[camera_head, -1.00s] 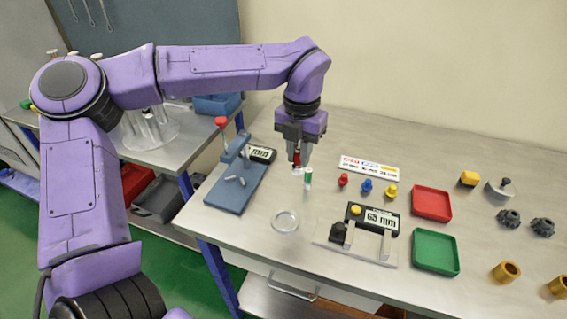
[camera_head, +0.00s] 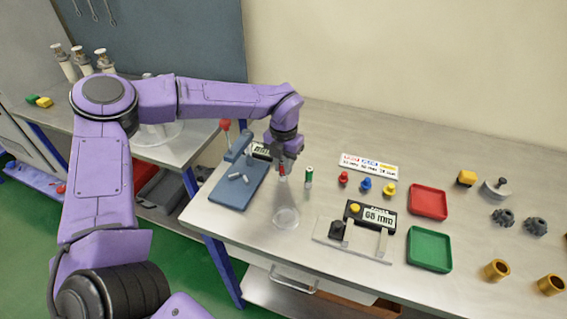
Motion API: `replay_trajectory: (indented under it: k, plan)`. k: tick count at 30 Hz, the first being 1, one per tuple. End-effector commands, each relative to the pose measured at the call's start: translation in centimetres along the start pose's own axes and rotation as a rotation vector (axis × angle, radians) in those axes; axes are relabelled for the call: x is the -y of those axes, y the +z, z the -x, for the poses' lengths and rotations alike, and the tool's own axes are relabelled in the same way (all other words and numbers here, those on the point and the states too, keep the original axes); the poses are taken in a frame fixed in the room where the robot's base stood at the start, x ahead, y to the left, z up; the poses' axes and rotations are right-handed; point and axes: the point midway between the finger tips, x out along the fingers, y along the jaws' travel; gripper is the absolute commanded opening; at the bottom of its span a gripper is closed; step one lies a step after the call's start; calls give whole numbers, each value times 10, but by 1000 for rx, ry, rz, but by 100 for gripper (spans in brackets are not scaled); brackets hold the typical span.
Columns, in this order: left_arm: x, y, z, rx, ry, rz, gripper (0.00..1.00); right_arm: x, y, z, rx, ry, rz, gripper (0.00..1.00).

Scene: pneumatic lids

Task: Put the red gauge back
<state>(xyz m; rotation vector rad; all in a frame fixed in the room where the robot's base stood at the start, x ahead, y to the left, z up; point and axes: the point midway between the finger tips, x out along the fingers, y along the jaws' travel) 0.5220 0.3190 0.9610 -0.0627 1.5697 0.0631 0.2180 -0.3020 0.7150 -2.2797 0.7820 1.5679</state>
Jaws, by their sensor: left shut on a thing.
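My left gripper (camera_head: 285,160) points down over the workbench, right of the blue press. It is shut on a small red piece (camera_head: 282,169), mostly hidden by the fingers; I cannot tell if it is a gauge. The piece is above the bench, just left of a small upright cylinder with a green band (camera_head: 308,178). A red gauge-like plug (camera_head: 343,177) stands in a row with a blue plug (camera_head: 366,185) and a yellow plug (camera_head: 389,189), in front of a colour-labelled card (camera_head: 369,165). My right gripper is out of view.
The blue lever press (camera_head: 237,190) stands at the bench's left. A clear round dish (camera_head: 286,218) lies below the gripper. A measuring fixture (camera_head: 352,237) is in front, with a red tray (camera_head: 428,203) and a green tray (camera_head: 429,250) to its right.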

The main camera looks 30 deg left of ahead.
Motion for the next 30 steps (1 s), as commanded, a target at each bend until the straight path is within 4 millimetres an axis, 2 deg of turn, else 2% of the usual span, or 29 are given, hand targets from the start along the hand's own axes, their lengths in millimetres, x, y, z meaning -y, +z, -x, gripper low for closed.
replay_trajectory:
  k: [1,2,4,12,16,25,30]
  plan:
    - [0,0,-3,0,0,0,0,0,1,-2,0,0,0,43]
    - [0,0,-3,-1,0,0,24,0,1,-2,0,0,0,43]
    - [0,0,-2,0,0,0,46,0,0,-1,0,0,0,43]
    - [0,0,-1,0,0,0,46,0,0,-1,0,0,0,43]
    - [0,1,10,3,0,0,46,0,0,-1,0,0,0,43]
    - [0,1,84,6,1,0,46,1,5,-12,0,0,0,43]
    - [0,0,113,1,1,1,46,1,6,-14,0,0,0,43]
